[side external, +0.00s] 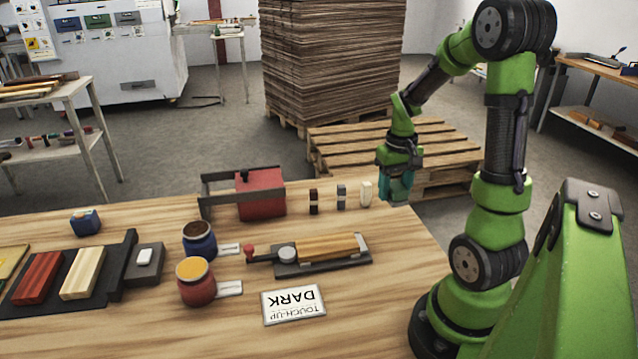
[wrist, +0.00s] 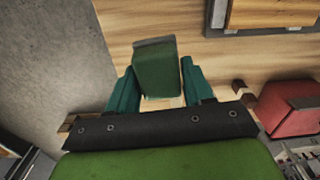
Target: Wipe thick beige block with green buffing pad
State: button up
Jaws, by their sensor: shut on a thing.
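My gripper (side external: 396,186) hangs beyond the far right corner of the wooden table, by the pallet. In the wrist view it (wrist: 158,88) is shut on a green buffing pad (wrist: 157,75) with a grey end, between two teal fingers. In the side view I cannot tell the pad apart from the fingers. A thick beige block (side external: 82,273) lies on a dark rack at the table's left, between a red block (side external: 38,277) and a dark holder with a white piece (side external: 144,257). My gripper is far to the right of it.
A clamp fixture holding an orange-brown wood piece (side external: 318,246) sits mid-table. Blue (side external: 199,243) and red (side external: 195,288) jars stand left of it. A red box (side external: 262,194) and several small upright pieces stand at the back. A "TOUCH-UP DARK" card (side external: 294,305) lies in front.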

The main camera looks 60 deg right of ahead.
jog(key=o, duration=0.5)
jog(key=c, duration=0.4)
jog(key=w+a+n, duration=0.3)
jog(key=w+a, duration=0.2)
jog(key=a, duration=0.1)
jog(key=r+n, duration=0.1)
jog(key=n, duration=0.5)
send_over(334, 239)
jog(key=shift+s+a+f, duration=0.1)
jog(key=shift+f, duration=3.05)
jog(key=shift+w+a+f, duration=0.3)
jog(key=shift+w+f, duration=0.05)
jog(key=shift+f, duration=0.3)
jog(key=shift+c, duration=0.2)
jog(key=shift+w+a, duration=1.1)
jog(key=shift+s+d, duration=1.3)
jog(key=shift+s+d+r, duration=0.1)
jog(key=shift+s+d, duration=0.05)
jog(key=shift+r, duration=4.05)
